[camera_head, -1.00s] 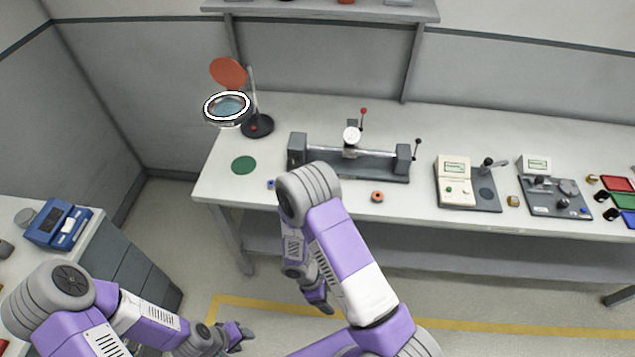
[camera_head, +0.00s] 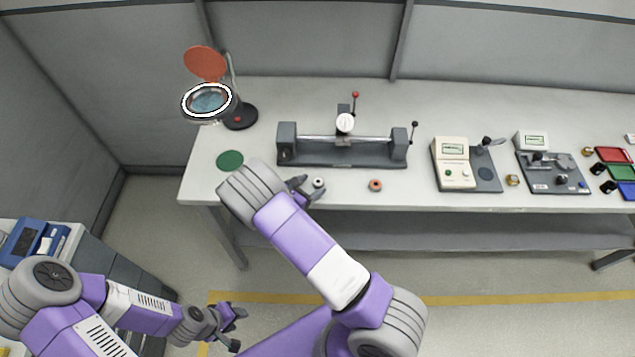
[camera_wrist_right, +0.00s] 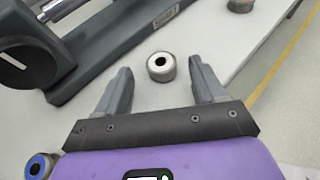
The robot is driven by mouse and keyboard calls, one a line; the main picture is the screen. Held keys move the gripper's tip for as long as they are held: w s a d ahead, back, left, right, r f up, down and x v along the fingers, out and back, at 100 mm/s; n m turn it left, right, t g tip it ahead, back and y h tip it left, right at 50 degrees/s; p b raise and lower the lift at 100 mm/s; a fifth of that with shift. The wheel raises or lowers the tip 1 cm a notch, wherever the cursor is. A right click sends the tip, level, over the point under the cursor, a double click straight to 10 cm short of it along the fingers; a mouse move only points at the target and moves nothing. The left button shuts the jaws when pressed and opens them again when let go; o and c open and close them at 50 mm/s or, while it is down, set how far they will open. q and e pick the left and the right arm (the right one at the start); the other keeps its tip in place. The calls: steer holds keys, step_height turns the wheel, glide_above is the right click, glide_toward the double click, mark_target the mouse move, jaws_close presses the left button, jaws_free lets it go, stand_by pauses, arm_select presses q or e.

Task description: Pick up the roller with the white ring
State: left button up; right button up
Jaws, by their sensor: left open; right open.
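The roller with the white ring (camera_head: 319,183) stands on the workbench near its front edge. In the right wrist view the roller (camera_wrist_right: 161,67) is upright, grey with a pale top ring and dark hole. My right gripper (camera_head: 306,189) is open; in the wrist view its fingertips (camera_wrist_right: 160,78) point at the roller, which sits centred at the gap's far end, ungripped. An orange-ringed roller (camera_head: 375,185) stands to the right. My left gripper (camera_head: 237,326) is open and empty, over the floor.
A grey bench fixture (camera_head: 342,155) stands behind the rollers. A magnifier lamp (camera_head: 240,116) and green disc (camera_head: 230,160) are to the left. Gauge units (camera_head: 455,165) stand to the right. The workbench's front strip (camera_head: 410,198) is mostly clear.

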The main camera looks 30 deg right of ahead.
mark_target(318, 183)
steer(key=shift+x, duration=1.15)
steer(key=shift+d+r, duration=0.1)
steer(key=shift+c, duration=0.4)
steer(key=c, duration=1.1)
